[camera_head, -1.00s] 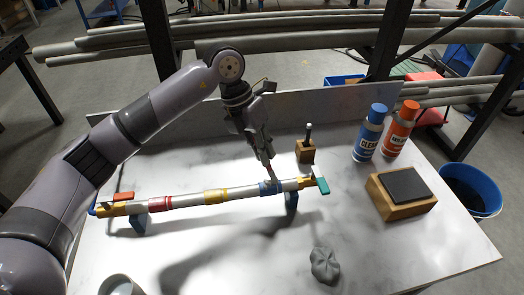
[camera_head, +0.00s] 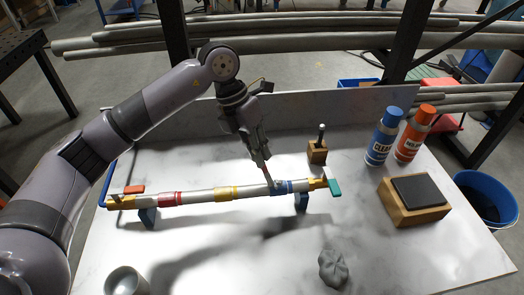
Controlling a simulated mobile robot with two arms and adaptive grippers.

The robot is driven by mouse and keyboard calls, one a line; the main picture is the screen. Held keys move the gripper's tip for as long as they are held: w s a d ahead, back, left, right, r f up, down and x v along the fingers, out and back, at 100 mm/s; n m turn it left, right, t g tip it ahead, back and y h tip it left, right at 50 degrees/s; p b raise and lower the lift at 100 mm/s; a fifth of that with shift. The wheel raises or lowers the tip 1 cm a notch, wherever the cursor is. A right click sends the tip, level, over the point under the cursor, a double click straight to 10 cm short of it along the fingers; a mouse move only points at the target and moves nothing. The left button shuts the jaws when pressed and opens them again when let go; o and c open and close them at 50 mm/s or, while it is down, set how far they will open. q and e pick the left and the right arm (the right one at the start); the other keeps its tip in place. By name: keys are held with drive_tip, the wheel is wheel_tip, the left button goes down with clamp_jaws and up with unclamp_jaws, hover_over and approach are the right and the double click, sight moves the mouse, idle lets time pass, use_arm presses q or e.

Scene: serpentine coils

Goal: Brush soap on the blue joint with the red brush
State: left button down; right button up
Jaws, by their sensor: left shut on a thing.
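The pipe (camera_head: 199,197) lies level on two dark blue supports, with red, yellow and blue joints along it. The blue joint (camera_head: 283,187) is toward its right end. My left gripper (camera_head: 263,168) reaches down from above and is shut on the thin red brush (camera_head: 266,173), mostly hidden by the fingers. The brush's lower end is at the left edge of the blue joint; I cannot tell whether it touches. My right gripper is not in view.
A wooden block with an upright dark-handled tool (camera_head: 317,153) stands behind the pipe. Blue (camera_head: 383,137) and orange (camera_head: 415,134) bottles and a wooden block with a dark pad (camera_head: 414,202) are at right. A grey crumpled lump (camera_head: 333,268) and a cup (camera_head: 126,281) are in front.

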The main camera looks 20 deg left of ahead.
use_arm(q)
drive_tip(key=shift+s+a, duration=0.1)
drive_tip(key=shift+a, duration=0.2)
drive_tip(key=shift+r, duration=0.1)
drive_tip(key=shift+r+p, duration=1.75)
drive_tip(key=shift+r, duration=1.25)
